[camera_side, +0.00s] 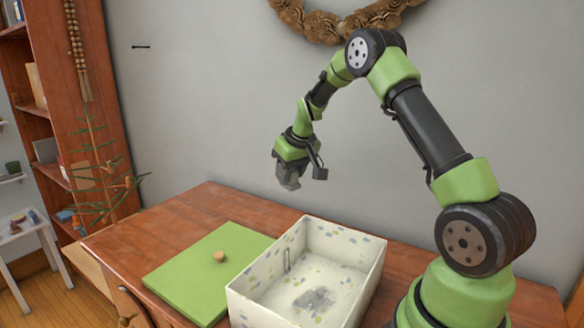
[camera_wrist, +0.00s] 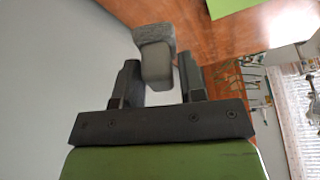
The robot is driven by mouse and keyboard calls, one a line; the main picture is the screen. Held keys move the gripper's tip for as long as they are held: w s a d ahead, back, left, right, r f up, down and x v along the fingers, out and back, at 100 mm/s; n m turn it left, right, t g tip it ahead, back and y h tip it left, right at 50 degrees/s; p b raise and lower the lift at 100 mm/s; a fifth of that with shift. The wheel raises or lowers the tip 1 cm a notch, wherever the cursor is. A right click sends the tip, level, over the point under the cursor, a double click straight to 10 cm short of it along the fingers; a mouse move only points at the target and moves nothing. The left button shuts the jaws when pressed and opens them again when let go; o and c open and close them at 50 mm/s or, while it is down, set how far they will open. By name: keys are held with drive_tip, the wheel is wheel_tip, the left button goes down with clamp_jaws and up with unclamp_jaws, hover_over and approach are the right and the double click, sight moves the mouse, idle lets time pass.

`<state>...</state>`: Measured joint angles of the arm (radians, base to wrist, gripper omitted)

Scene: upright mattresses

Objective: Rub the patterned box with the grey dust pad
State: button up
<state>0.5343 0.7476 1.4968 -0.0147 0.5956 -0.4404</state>
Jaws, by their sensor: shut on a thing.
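The patterned box (camera_side: 363,285) is open, cream-white with grey, blue and yellow flecks, and stands on the wooden table. A dark grey smudge (camera_side: 315,300) shows on its inside floor. My gripper (camera_side: 290,170) hangs in the air well above the table, behind and above the box, touching nothing on the table. It is shut on the grey dust pad (camera_wrist: 154,52), which sits between its two fingers in the wrist view and sticks out past their tips. In the side view the pad (camera_side: 289,183) shows small below the gripper.
A green lid or board (camera_side: 200,275) with a round wooden knob (camera_side: 219,256) lies left of the box. The wooden table (camera_side: 170,230) is bare behind the lid. A wall with a wreath (camera_side: 320,25) is behind. A bookshelf (camera_side: 60,130) and a plant stand at left.

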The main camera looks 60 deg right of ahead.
sight(293, 191)
drive_tip(key=s+a+m+g+h, duration=0.1)
drive_tip(key=s+a+m, duration=0.1)
drive_tip(key=m, duration=0.1)
drive_tip(key=s+a+m+g+h, duration=0.1)
drive_tip(key=a+m, duration=0.2)
drive_tip(key=m, duration=0.1)
drive_tip(key=s+a+m+g, duration=0.1)
drive_tip(key=s+a+m, duration=0.1)
drive_tip(key=m, duration=0.2)
drive_tip(key=shift+s+a+f+h, duration=0.25)
drive_tip(key=shift+s+a+h, duration=0.05)
drive_tip(key=shift+a+h, duration=0.1)
clamp_jaws()
drive_tip(key=s+a+r+m+g+y, duration=0.1)
drive_tip(key=s+a+m+g, duration=0.4)
drive_tip(key=s+m, duration=0.55)
wheel_tip(293, 191, down, 8)
drive_tip(key=w+m, duration=0.1)
drive_tip(key=w, duration=0.1)
drive_tip(key=shift+d+t, duration=0.2)
drive_tip(key=shift+t, duration=0.1)
drive_tip(key=shift+w+m, duration=0.1)
drive_tip(key=shift+m, duration=0.15)
